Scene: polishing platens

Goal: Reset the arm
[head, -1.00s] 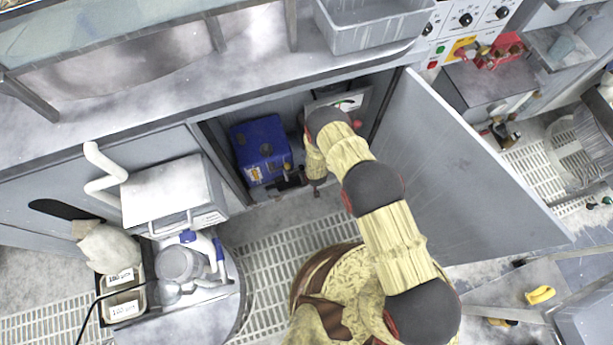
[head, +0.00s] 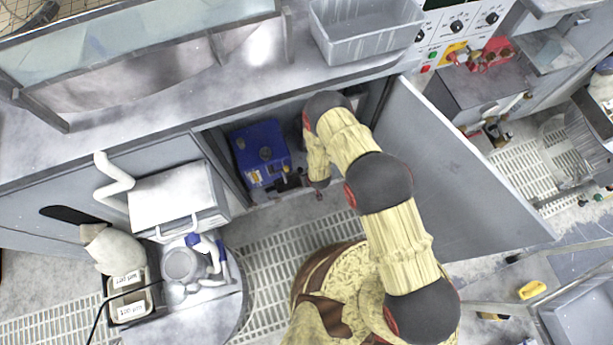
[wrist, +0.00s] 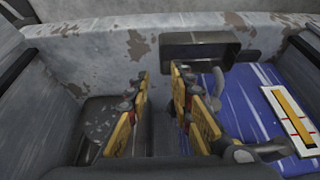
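My arm reaches into an open cabinet under the bench in the head view. A dark shape that looks like my gripper (head: 288,181) is low in front of a blue container (head: 261,152); its fingers are too small to read there. In the wrist view my gripper (wrist: 160,112) has its two yellow-padded fingers apart, with nothing seen held between them. The blue container (wrist: 245,95), with a white and yellow label, is close to the right finger. I cannot tell whether they touch.
The cabinet door (head: 455,165) stands open to the right of my arm. A grey basin (head: 365,32) sits on the bench above. Grated floor shows between cart and cabinet.

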